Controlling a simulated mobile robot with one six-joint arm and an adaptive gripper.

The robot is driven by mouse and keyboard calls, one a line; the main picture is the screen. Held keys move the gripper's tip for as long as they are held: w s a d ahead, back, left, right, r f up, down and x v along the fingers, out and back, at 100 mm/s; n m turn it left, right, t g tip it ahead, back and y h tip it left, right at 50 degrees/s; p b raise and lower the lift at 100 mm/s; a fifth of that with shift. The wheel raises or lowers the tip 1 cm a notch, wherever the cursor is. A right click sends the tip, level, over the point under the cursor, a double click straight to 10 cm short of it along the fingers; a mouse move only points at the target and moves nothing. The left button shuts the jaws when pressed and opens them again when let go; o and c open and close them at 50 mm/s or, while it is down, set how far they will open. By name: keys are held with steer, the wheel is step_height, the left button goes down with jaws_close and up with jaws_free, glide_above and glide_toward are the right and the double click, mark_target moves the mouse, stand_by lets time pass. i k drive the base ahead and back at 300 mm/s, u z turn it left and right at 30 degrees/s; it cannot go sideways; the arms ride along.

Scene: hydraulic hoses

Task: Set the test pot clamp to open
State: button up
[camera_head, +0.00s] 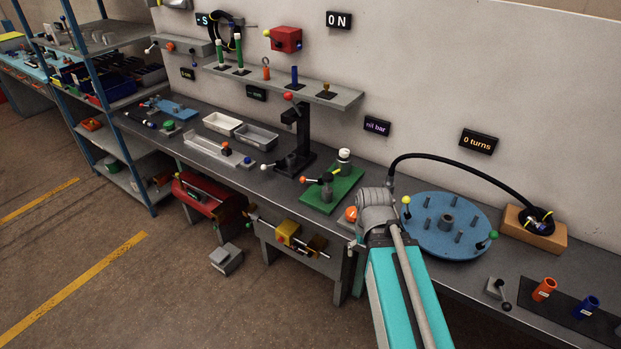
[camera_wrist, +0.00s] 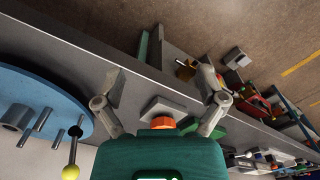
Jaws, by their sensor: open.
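A green board (camera_head: 346,191) on the bench carries a small grey pot (camera_head: 326,194), a dark lever with an orange ball (camera_head: 302,180), and a white-topped post (camera_head: 344,155). The sign above it reads "nil bar" (camera_head: 377,126). This looks like the test pot station, but I cannot tell its clamp's position. My gripper (camera_wrist: 162,82) is open and empty in the wrist view, over the bench's front edge. Its fingers straddle, in the picture, a pale block with an orange top (camera_wrist: 163,123), partly hidden by my gripper body.
A blue round plate (camera_head: 423,239) with upright pins and ball-tipped levers is right of my arm; it also shows in the wrist view (camera_wrist: 62,97). A black hose (camera_head: 470,172) arches over it. A black press (camera_head: 303,135) stands left of the green board.

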mark_target(303, 180)
steer(key=k, duration=1.3)
steer(key=u, duration=0.65)
steer(key=i, duration=1.7)
steer(key=z, duration=0.65)
